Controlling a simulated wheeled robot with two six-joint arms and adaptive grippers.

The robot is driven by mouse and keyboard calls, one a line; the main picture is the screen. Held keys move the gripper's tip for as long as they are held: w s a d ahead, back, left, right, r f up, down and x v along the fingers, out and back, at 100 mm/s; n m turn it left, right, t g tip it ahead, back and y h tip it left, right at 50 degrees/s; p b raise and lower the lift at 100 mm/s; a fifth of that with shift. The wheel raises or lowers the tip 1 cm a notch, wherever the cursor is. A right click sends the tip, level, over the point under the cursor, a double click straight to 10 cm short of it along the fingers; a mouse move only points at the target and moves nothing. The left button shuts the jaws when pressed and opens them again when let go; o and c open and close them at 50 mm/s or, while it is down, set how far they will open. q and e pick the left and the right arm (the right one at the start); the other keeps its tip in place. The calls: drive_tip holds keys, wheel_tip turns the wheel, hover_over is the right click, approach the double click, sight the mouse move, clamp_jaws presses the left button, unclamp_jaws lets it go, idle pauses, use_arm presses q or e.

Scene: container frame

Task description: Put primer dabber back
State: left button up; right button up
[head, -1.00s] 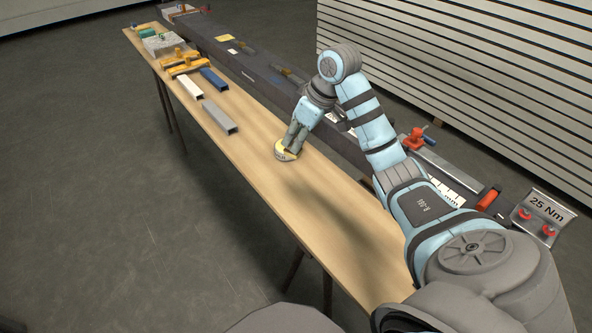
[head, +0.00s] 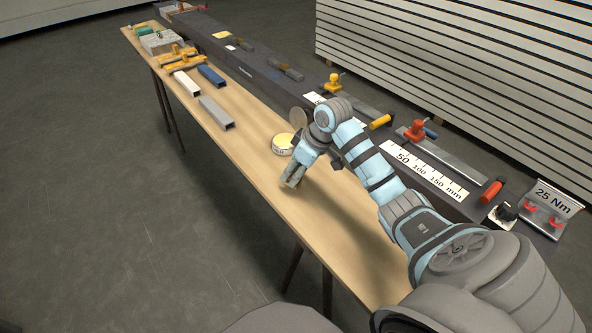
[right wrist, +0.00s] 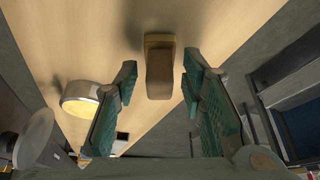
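The block I take for the primer dabber, brown with a yellow edge (right wrist: 159,72), lies on the wooden table top in the right wrist view. It sits between and just beyond my right gripper's fingertips, with a gap on each side. My right gripper (head: 291,181) is open, low over the table. In the head view I cannot make out the dabber; the gripper seems to hide it. A round tin with a pale yellow top (head: 283,144) stands beyond the gripper; it also shows in the right wrist view (right wrist: 80,99). My left gripper is not in view.
A grey round disc (head: 298,118) stands behind the tin. A grey channel piece (head: 217,112), a white one (head: 187,83) and a blue one (head: 212,76) lie farther along the table. The dark beam (head: 262,77) with clamps runs alongside. The near table is clear.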

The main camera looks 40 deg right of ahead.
drive_tip(key=p+v, duration=0.3)
drive_tip(key=v, duration=0.9)
